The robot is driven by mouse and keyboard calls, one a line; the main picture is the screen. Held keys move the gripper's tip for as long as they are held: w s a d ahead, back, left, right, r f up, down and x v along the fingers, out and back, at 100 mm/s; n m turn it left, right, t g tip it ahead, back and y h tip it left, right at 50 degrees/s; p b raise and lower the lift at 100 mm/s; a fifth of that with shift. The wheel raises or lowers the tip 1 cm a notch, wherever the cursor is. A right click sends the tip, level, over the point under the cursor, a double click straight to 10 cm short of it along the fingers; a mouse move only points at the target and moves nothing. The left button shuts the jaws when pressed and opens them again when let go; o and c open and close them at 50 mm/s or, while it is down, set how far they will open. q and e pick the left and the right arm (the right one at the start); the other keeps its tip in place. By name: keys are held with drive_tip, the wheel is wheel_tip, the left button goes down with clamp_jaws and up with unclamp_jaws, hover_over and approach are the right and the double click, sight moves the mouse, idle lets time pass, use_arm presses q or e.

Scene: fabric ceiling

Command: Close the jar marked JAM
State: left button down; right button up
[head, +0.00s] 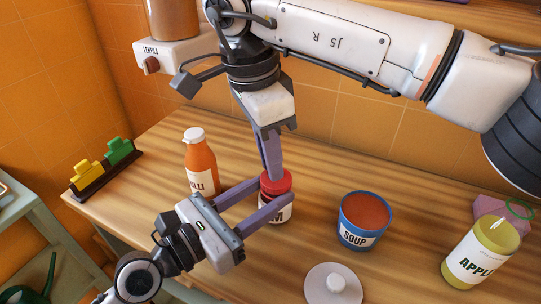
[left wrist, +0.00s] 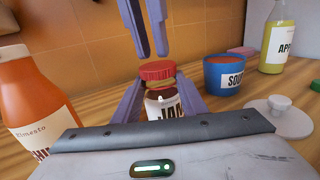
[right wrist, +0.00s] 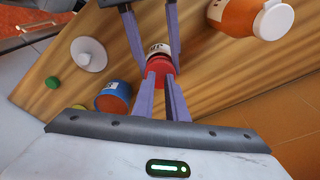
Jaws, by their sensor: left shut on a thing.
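The JAM jar (left wrist: 164,106) stands upright on the wooden counter, its label partly covered. Its red lid (head: 276,182) sits on top; a tan band shows under it in the left wrist view. I cannot tell how tightly the lid sits. My left gripper (head: 268,200) is shut around the jar's body, one finger on each side. My right gripper (head: 271,172) points down over the lid (right wrist: 159,66). Its fingers are apart, with nothing between them, and their tips are just above the lid in the left wrist view (left wrist: 153,55).
An orange chilli bottle (head: 201,165) stands left of the jar. A blue soup tub (head: 356,236) and a white knobbed lid (head: 322,290) are to the right. A yellow-green bottle (head: 478,255) is farther right. A rack with clips (head: 104,172) lies at the left edge.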

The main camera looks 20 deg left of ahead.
use_arm(q)
drive_tip(key=shift+a+f, duration=0.1)
drive_tip(key=shift+f, duration=0.35)
use_arm(e)
drive_tip(key=shift+f, duration=0.2)
drive_tip(key=shift+d+f, duration=0.1)
drive_tip(key=shift+f, duration=0.45)
drive_tip(key=shift+w, duration=0.1)
drive_tip(key=shift+s+a+r, duration=0.15)
drive_tip(key=shift+r, duration=0.85)
drive_tip(key=shift+s+a+r, duration=0.1)
drive_tip(key=shift+r, duration=0.9)
use_arm(q)
drive_tip(key=c, duration=1)
unclamp_jaws()
drive_tip(key=shift+w, duration=0.1)
drive_tip(key=shift+r, duration=0.1)
use_arm(e)
drive_tip(key=shift+w, duration=0.1)
use_arm(q)
drive_tip(key=shift+r, duration=0.1)
